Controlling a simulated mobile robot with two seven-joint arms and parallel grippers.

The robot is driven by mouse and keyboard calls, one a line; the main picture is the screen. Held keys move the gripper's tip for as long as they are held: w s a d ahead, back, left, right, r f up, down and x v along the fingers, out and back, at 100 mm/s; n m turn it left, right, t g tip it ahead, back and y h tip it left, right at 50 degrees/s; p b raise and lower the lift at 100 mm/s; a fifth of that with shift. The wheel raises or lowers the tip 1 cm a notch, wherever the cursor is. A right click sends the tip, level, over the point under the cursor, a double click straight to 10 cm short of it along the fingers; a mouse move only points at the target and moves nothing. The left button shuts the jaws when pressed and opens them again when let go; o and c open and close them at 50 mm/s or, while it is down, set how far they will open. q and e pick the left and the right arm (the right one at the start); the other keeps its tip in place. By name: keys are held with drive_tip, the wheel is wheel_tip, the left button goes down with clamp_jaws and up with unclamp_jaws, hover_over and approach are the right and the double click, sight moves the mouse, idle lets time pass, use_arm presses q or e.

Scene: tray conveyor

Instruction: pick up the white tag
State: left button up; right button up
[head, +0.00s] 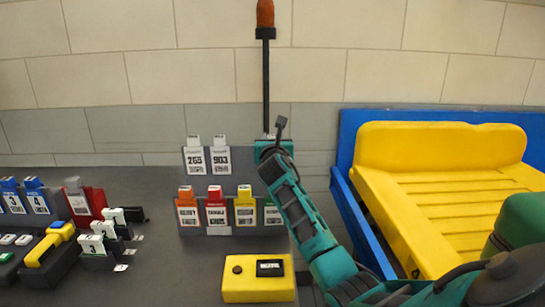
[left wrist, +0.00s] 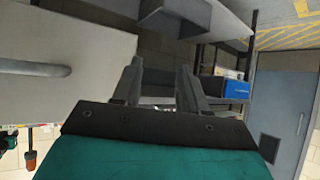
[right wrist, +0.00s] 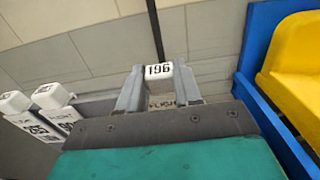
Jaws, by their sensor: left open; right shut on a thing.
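A white tag (right wrist: 159,73) marked 196 is between the fingers of my right gripper (right wrist: 160,88), which is shut on it. In the head view my right gripper (head: 275,143) is at the right end of the grey rack's upper row, and the held tag is hidden there. I cannot tell whether it is still in its slot. Two other white tags, 265 (head: 194,159) and 903 (head: 220,160), stand left of the gripper; they also show in the right wrist view. My left gripper (left wrist: 160,75) is open and empty, away from the rack.
The grey rack (head: 212,231) has orange, red, yellow and green tags in its lower row. A yellow box (head: 258,288) is in front. Blue tags (head: 37,200) and small white tags marked 3 (head: 92,243) are at left. A yellow tray (head: 440,145) in a blue frame is at right.

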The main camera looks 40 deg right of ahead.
clamp_jaws()
drive_tip(key=shift+r, duration=0.1)
